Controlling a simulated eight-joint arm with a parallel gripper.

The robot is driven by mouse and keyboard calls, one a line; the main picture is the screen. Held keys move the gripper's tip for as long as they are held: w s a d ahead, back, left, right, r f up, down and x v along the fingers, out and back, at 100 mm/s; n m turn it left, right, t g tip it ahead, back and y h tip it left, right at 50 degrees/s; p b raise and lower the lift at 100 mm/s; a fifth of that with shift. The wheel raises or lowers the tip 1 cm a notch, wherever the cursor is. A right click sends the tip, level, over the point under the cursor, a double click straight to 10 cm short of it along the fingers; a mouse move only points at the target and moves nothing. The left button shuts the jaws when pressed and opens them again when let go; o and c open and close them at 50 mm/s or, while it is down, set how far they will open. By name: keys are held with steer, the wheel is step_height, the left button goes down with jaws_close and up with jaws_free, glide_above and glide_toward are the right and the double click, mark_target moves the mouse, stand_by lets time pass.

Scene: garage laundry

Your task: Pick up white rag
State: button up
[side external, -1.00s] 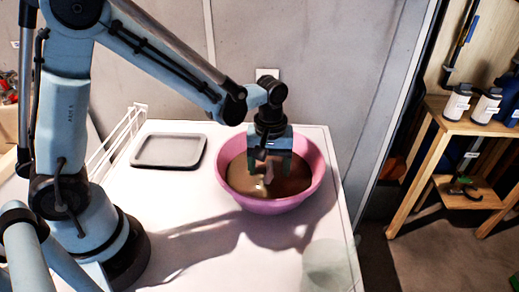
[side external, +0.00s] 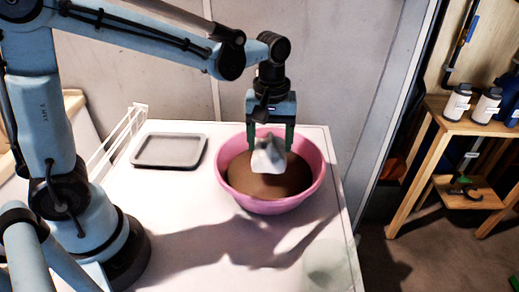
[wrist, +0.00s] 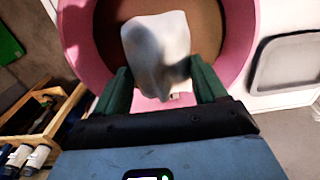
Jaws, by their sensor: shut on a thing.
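The white rag (side external: 268,157) hangs crumpled from my gripper (side external: 270,145), above the pink basin. In the wrist view the white rag (wrist: 157,50) lies between the two green fingers of my gripper (wrist: 160,88), which is shut on it. The pink basin (side external: 310,180) stands on the white table and has brown contents or a brown inner bottom. The basin's pink wall also shows in the wrist view (wrist: 82,45). The rag looks clear of the brown area, and part of it is hidden by the fingers.
A grey tray (side external: 170,150) lies on the white table (side external: 180,205) left of the basin, beside a white wire rack (side external: 125,135). A wall stands close behind. A wooden shelf (side external: 440,120) with bottles is at the right.

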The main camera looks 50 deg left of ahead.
mark_target(270, 138)
steer(key=shift+r, duration=0.95)
steer(key=shift+r, duration=1.05)
steer(key=s+a+f+n, duration=0.1)
steer(key=s+a+n, duration=1)
steer(key=a+n, duration=0.55)
steer(key=shift+n, duration=0.75)
steer(key=a+f, duration=0.2)
steer(key=a, duration=0.1)
steer(key=s+a+f, duration=0.1)
steer(key=a+f, duration=0.1)
steer(key=a, duration=0.2)
steer(key=s+a+f, duration=0.1)
steer(key=a+f, duration=0.2)
steer(key=shift+s+a, duration=0.2)
steer(key=shift+f, duration=2)
